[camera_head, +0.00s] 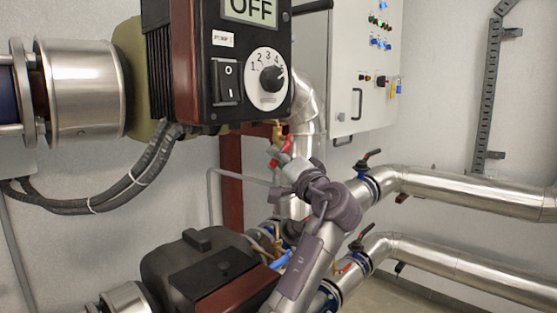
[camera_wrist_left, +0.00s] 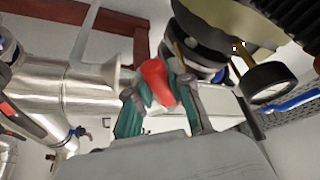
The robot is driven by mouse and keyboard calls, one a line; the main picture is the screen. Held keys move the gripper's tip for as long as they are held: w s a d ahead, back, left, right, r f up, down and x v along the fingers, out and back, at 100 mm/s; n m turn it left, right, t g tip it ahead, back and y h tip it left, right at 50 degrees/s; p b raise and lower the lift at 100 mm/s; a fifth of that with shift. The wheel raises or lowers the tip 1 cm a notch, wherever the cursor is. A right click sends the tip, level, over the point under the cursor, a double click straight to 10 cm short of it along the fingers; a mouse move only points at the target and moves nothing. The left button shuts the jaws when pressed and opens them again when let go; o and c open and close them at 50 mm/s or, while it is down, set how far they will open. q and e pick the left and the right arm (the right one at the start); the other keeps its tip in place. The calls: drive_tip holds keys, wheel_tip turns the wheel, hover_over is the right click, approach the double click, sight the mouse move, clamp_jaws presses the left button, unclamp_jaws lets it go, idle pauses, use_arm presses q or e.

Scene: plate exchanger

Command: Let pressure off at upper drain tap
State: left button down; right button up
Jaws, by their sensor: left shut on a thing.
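The upper drain tap (camera_head: 278,129) is a small brass fitting with a red handle, below the upper pump in the head view. My left gripper (camera_head: 277,157) is at this tap, at the end of my grey arm. In the left wrist view its teal-padded fingers (camera_wrist_left: 160,108) stand on either side of the red handle (camera_wrist_left: 158,82) and are shut on it. The fingers and wrist partly hide the tap in the head view. The drain outlet cannot be made out. My right gripper is in neither view.
The upper pump (camera_head: 207,60), its display reading OFF, hangs just above my gripper. A dark lower pump (camera_head: 205,268) and steel pipes (camera_head: 450,270) lie below and to the right. A pressure gauge (camera_wrist_left: 268,82) is close by. A control cabinet (camera_head: 362,75) is behind.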

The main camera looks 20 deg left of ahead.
use_arm(q)
drive_tip(key=c, duration=1)
unclamp_jaws()
drive_tip(key=shift+w, duration=0.1)
drive_tip(key=v, duration=1.2)
